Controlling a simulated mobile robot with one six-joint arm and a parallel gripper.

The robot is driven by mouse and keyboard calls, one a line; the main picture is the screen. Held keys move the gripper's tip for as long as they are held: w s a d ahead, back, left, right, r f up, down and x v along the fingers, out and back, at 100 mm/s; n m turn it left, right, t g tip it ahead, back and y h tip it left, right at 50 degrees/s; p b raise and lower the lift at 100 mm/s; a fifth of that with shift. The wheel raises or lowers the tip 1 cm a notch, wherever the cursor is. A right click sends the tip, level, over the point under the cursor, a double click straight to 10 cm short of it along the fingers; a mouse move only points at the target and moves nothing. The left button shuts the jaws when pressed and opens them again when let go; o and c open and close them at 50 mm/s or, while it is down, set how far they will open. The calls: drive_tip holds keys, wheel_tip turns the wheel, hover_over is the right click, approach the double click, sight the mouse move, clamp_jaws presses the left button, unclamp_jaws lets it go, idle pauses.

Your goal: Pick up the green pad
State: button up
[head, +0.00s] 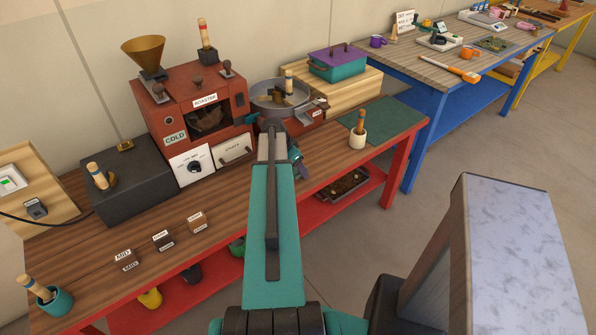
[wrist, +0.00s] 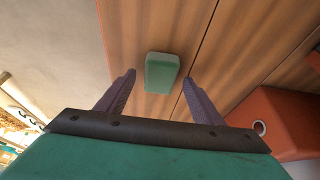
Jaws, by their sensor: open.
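The green pad (wrist: 162,73) is a small pale green block with rounded corners, in the wrist view. It lies on the brown wooden bench top (wrist: 230,40). My gripper (wrist: 158,78) is open, with one purple-grey finger on each side of the pad in the picture and a gap on both sides. I see no contact, and I cannot tell the height of the fingertips above the bench. In the head view my arm covers this spot, and I cannot make out the pad there.
A red roaster (head: 205,95) and a round metal cooling tray (head: 279,92) stand behind my arm. A cream pot (head: 357,139) with a wooden-handled tool and a dark green mat (head: 392,115) are to the right. Small labelled blocks (head: 163,240) sit left on the bench.

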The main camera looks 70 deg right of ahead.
drive_tip(key=shift+d+f, duration=0.1)
drive_tip(key=shift+f, duration=0.15)
idle(0.4)
drive_tip(key=c, duration=1.1)
drive_tip(key=shift+r, duration=0.2)
drive_tip(key=shift+s+r+b, duration=0.1)
drive_tip(key=shift+r+b, duration=0.7)
drive_tip(key=shift+r, duration=0.8)
drive_tip(key=s+a, duration=0.1)
drive_tip(key=a, duration=0.2)
drive_tip(key=s+a+r, duration=0.1)
drive_tip(key=s+a, duration=0.1)
drive_tip(key=a, duration=0.1)
drive_tip(key=s+a, duration=0.2)
drive_tip(key=a, duration=0.2)
drive_tip(key=shift+r, duration=0.15)
